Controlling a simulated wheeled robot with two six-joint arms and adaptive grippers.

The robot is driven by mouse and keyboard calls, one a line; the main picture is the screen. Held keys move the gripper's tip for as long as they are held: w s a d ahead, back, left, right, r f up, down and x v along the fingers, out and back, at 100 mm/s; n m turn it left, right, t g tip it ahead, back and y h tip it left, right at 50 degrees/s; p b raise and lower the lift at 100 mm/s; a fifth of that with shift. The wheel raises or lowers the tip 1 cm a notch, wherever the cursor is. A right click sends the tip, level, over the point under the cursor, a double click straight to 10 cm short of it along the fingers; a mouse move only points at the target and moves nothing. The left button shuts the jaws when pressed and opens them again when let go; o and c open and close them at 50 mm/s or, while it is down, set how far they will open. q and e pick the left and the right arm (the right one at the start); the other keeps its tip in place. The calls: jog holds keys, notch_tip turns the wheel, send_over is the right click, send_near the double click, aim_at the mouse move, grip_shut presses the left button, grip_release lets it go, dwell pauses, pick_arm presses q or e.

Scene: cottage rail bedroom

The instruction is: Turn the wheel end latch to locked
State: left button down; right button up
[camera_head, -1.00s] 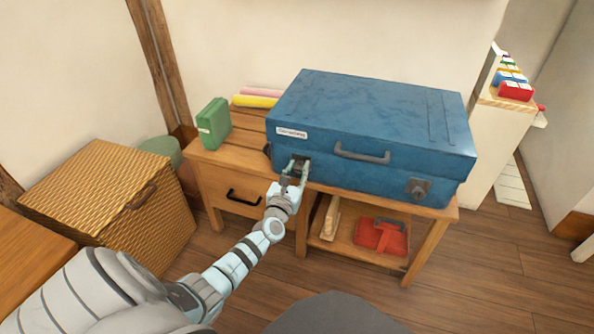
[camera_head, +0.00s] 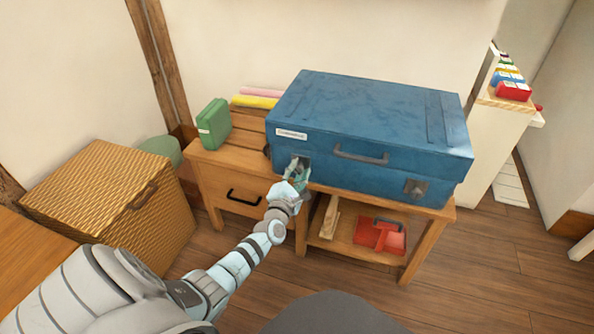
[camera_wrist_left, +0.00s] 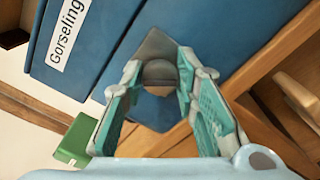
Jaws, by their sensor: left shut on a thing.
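The blue case (camera_head: 375,115) lies flat on a wooden bench, with a white label at its front left. The wheel end latch (camera_head: 305,163) is on the case's front near that label and is mostly hidden by my gripper. In the left wrist view, its grey plate with a round knob (camera_wrist_left: 160,72) sits between my fingers, the plate looking tilted like a diamond. My left gripper (camera_head: 296,168) is shut on the latch knob; its fingers also show in the left wrist view (camera_wrist_left: 160,82). My right gripper is not in view.
A second latch (camera_head: 416,188) is at the case's front right, with a handle (camera_head: 361,154) between. A green box (camera_head: 213,124) and rolls (camera_head: 255,101) lie left of the case. A wicker chest (camera_head: 110,195) stands left; a red dustpan (camera_head: 380,236) is on the shelf below.

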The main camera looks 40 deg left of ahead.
pick_arm(q)
jog(key=m, duration=0.2)
jog(key=shift+m, duration=0.4)
jog(key=shift+d+f+m+p, duration=0.15)
jog(key=shift+m+p, duration=0.55)
jog(key=shift+m, duration=1.5)
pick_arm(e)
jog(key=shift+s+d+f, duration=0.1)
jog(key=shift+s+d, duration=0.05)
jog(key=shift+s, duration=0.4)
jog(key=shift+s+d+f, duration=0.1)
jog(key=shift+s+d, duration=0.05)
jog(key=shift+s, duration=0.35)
pick_arm(q)
jog(key=c, duration=1.3)
grip_release()
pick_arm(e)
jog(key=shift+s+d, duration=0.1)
pick_arm(q)
jog(key=v, duration=1.2)
